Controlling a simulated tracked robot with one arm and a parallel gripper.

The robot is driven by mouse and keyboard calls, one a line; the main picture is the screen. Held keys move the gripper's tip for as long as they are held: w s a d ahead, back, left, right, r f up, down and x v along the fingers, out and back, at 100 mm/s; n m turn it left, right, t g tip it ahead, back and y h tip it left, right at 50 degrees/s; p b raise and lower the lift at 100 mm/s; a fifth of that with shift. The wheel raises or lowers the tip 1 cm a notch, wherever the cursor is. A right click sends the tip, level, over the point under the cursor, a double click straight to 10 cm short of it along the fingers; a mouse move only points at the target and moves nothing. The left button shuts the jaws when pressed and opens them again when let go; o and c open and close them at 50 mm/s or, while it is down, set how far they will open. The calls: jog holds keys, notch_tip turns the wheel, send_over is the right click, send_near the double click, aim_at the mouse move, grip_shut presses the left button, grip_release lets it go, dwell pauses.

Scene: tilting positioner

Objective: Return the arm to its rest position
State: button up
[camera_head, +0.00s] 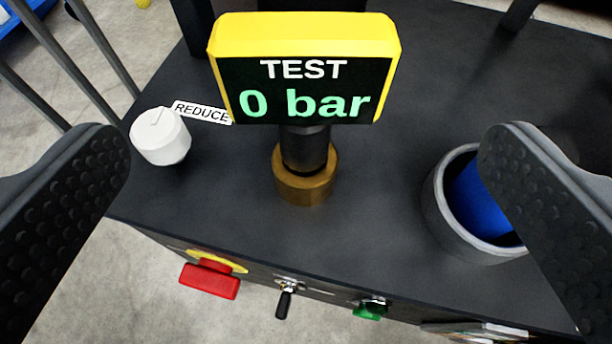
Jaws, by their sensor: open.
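My gripper (305,215) is open and empty. Its two dark, studded fingers show at the left and right edges of the view, wide apart. Between and beyond them stands a yellow-framed gauge (305,70) whose display reads "TEST" and "0 bar". The gauge sits on a dark stem in a brass fitting (304,186) on a dark bench top (365,205). Neither finger visibly grips anything. The right finger hides part of a grey cup (447,225) with something blue (480,205) inside.
A white knob (160,137) with a "REDUCE" label (201,112) is near the left finger. The bench's front face carries a red handle (209,281), a small black toggle lever (284,300) and a green button (368,311). Grey rails (70,65) stand at the left.

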jog(key=shift+s+r, duration=0.15)
jog(key=shift+s, duration=0.25)
